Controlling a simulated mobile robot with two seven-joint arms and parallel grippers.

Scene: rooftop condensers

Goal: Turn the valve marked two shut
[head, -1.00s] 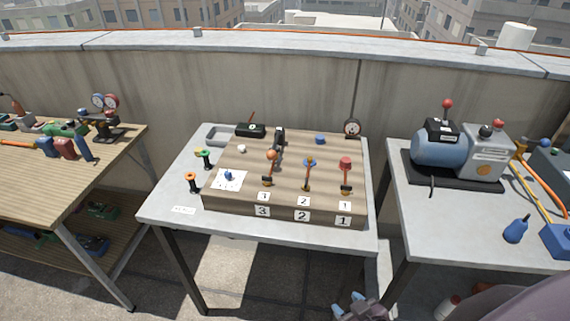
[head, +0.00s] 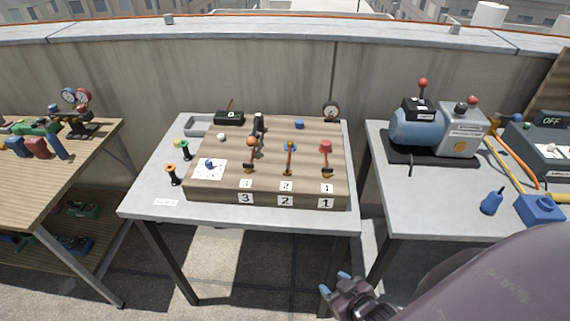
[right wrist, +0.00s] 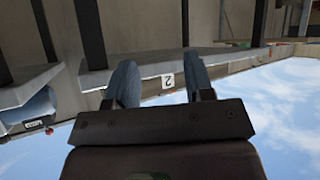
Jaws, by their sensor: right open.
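The valve marked two (head: 290,160) stands in the middle of the wooden board (head: 220,183) on the centre table, with a blue top and yellowish lower part. White plates with a 2 (head: 286,201) mark it at the board's front. A red-topped valve (head: 326,150) is to its right, marked 1, and an orange-topped valve (head: 252,143) to its left, marked 3. My right gripper (head: 335,282) is open and empty, low in front of the table and apart from the valves. In the right wrist view a 2 plate (right wrist: 168,80) shows between its blue fingertips. My left gripper is out of view.
A gauge (head: 331,110) stands behind the board. The right table (head: 425,205) carries a blue pump (head: 415,128); the left bench (head: 75,165) holds tools. The table's front edge lies between my right gripper and the board.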

